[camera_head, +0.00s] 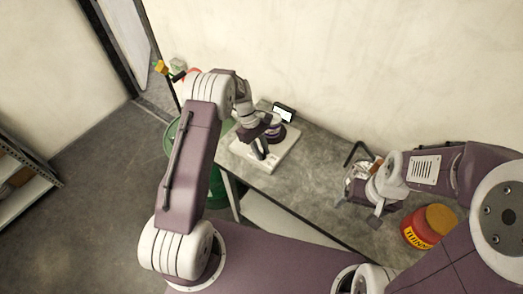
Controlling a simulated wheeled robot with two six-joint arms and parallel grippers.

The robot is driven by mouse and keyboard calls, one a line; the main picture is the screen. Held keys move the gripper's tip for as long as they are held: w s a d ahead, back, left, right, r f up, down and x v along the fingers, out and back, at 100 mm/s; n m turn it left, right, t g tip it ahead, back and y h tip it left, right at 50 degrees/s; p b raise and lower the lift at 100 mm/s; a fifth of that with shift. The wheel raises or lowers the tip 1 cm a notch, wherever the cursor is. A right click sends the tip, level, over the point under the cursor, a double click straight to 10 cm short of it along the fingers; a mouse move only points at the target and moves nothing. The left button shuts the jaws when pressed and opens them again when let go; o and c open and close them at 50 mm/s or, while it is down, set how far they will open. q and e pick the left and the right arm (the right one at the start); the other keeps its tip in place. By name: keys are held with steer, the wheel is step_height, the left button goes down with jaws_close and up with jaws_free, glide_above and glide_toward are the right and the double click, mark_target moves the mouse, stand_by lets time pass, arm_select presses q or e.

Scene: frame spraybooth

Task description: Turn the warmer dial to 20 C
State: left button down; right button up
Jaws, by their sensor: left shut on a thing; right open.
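The warmer (284,163) is a white, flat-based device on the grey bench, with a small display (284,114) at its back and a dark purple round part (285,136) on top. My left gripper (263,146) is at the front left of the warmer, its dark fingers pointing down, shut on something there. The fingers hide what they hold, so the dial and its setting cannot be made out. The display is too small to read. My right gripper (362,192) is open over the bench, to the right of the warmer and apart from it.
A red jar with a yellow thinner label (420,232) stands at the right, near my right arm. Small items (372,166) lie behind my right gripper, partly hidden. A green drum (174,133) stands left of the bench (313,172). Bare bench lies between warmer and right gripper.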

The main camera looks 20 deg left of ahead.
stand_by(0.5)
arm_select(q)
steer(key=c, duration=1.2)
jaws_free()
steer(key=b+v, duration=0.1)
steer(key=v, duration=0.8)
